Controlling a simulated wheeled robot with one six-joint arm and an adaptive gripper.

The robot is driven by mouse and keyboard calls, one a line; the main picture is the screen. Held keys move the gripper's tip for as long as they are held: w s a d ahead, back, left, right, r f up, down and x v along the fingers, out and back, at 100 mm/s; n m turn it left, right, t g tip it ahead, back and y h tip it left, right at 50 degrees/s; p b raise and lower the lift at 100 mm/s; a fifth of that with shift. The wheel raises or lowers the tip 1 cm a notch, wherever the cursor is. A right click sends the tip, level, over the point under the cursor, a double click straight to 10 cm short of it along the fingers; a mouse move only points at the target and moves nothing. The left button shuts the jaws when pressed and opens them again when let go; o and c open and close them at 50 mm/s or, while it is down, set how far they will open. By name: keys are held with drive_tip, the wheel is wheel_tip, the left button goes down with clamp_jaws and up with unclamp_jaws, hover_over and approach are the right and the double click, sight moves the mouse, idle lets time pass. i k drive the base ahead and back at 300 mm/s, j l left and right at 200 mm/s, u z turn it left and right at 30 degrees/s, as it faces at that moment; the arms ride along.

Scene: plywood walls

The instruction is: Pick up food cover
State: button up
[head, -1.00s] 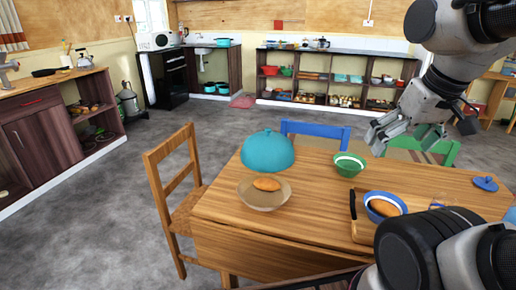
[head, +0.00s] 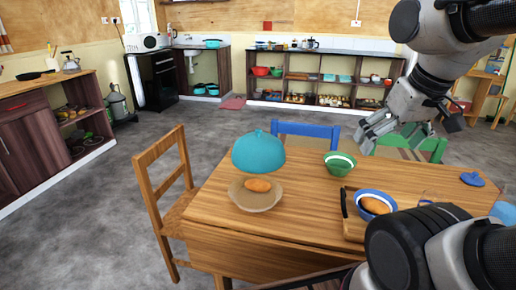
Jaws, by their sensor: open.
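The food cover is a teal dome (head: 258,153) with a small knob on top. It shows above a shallow tan plate (head: 256,200) near the left end of the wooden table (head: 300,221), with a gap between its rim and the plate. A brown bread roll (head: 258,185) lies on the plate. My gripper (head: 368,134) is open and empty, up and to the right of the cover, well apart from it. It points down and left over the table's far side.
A green bowl (head: 340,164) stands right of the cover. A blue bowl (head: 375,204) with a roll sits on a wooden board (head: 352,228) nearer me. Chairs stand at the left (head: 165,190) and far side, blue (head: 306,134) and green (head: 425,146). Grey floor (head: 110,210) is free at left.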

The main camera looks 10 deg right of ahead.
sight(258, 152)
drive_tip(key=j+z, duration=0.15)
drive_tip(key=j, duration=0.35)
drive_tip(key=k+j+z, duration=0.15)
drive_tip(key=j, duration=0.35)
drive_tip(key=i+j+z, duration=0.15)
drive_tip(key=j, duration=0.25)
drive_tip(key=i+j+z, duration=0.1)
drive_tip(key=j, duration=0.3)
drive_tip(key=i+j+z, duration=0.15)
drive_tip(key=j, duration=0.25)
drive_tip(key=i+j+z, duration=0.2)
drive_tip(key=i, duration=0.25)
